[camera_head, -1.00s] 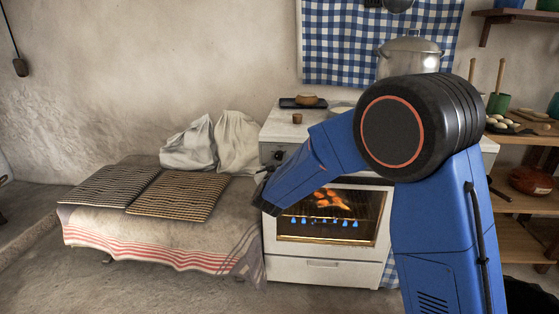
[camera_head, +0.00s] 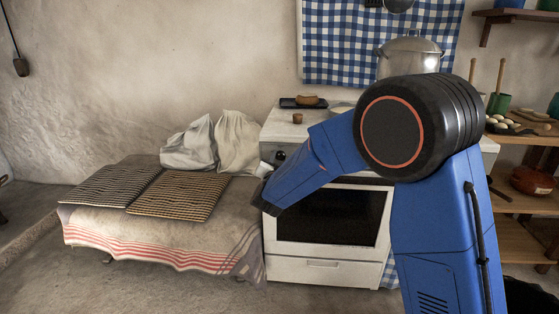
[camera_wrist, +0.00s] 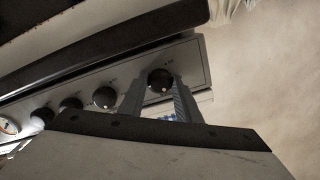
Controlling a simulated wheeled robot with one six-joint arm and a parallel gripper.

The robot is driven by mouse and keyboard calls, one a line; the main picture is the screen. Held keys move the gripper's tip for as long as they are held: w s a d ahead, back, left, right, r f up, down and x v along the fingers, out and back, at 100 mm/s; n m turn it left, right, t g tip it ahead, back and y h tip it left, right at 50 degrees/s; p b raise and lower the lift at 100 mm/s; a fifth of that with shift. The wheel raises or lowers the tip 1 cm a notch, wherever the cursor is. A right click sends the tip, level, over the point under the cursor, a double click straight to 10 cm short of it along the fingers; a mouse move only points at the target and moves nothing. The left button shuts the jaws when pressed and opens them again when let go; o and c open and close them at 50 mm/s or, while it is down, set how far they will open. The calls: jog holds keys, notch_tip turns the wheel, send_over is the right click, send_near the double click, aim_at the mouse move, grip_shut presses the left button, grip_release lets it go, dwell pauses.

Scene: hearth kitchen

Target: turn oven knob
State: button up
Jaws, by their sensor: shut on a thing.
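The white oven (camera_head: 325,270) stands at the centre of the head view, its window (camera_head: 330,217) dark. In the wrist view, a row of round black knobs runs along the grey control panel (camera_wrist: 80,88). My gripper (camera_wrist: 161,92) is shut on the oven knob (camera_wrist: 160,78) at the right end of that row, one finger on each side. The knob's white mark shows at its lower edge. In the head view my blue arm hides most of the panel, and one dark knob (camera_head: 280,155) shows left of it.
A lidded metal pot (camera_head: 409,55) and a dark tray with bread (camera_head: 304,102) are on the stove top. A cloth-covered bench (camera_head: 150,228) with two woven racks is at the left. Wooden shelves (camera_head: 522,200) stand at the right. The floor in front is clear.

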jog(key=shift+m, duration=1.7)
jog(key=o, duration=1.1)
jog(key=shift+c, duration=0.2)
jog(key=s, duration=1.7)
jog(key=shift+s+a, duration=0.25)
jog(key=shift+a, duration=0.05)
